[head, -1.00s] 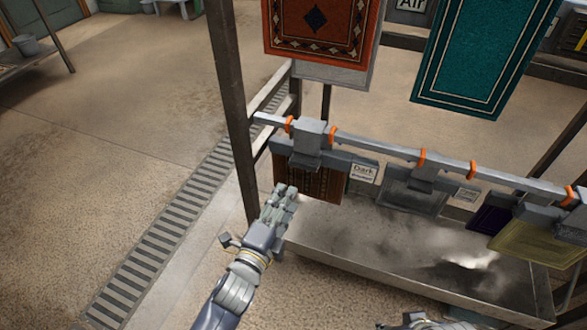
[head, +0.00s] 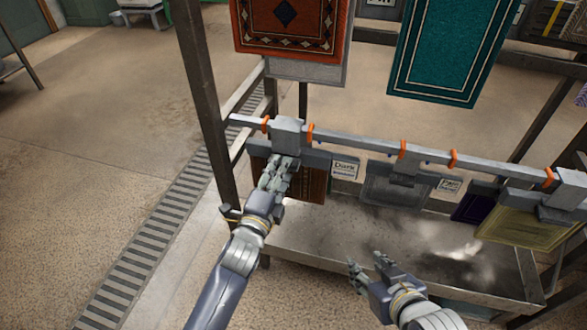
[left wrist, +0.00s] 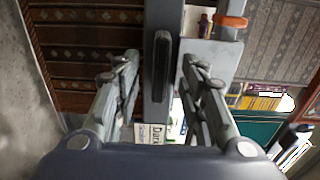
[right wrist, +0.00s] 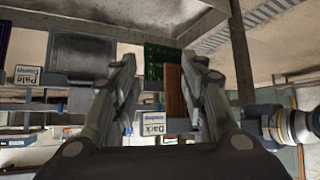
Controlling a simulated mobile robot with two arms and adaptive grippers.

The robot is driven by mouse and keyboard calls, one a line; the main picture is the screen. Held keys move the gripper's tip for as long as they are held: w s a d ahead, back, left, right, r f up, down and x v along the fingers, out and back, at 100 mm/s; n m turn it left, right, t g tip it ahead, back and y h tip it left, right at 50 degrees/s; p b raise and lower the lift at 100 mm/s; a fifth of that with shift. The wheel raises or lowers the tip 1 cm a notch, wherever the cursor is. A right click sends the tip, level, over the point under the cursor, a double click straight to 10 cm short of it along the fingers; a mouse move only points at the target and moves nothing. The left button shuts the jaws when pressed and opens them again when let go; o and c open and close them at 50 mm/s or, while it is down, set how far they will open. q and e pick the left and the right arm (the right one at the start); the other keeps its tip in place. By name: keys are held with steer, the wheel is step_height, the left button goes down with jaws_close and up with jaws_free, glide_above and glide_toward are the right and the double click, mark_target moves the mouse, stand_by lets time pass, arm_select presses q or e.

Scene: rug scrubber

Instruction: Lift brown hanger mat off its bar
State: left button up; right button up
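The brown patterned mat (head: 309,184) hangs from its grey hanger at the left end of the bar (head: 350,139). The mat also shows in the left wrist view (left wrist: 85,50), and a brown strip of it in the right wrist view (right wrist: 175,90). My left gripper (head: 278,168) is in front of the hanger and covers part of the mat. In the left wrist view its open fingers (left wrist: 160,64) lie on either side of a grey hanger part with a dark slot; contact cannot be told. My right gripper (head: 369,263) is open and empty, over the trough's front.
Orange rings divide the bar. A "Dark" sign (head: 345,167), a grey mat (head: 395,187), a purple mat (head: 472,208) and a yellow-green mat (head: 525,229) lie further right. A metal trough (head: 340,237) stands below. A post (head: 205,90) stands close left.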

arm_select(q)
steer(key=shift+x, duration=0.85)
jaws_close()
steer(key=shift+r, duration=0.15)
arm_select(e)
steer(key=shift+w+a+r+t, duration=0.35)
steer(key=shift+w+r+t, duration=0.35)
steer(key=shift+w+r, duration=0.15)
arm_select(q)
steer(key=shift+r, duration=0.1)
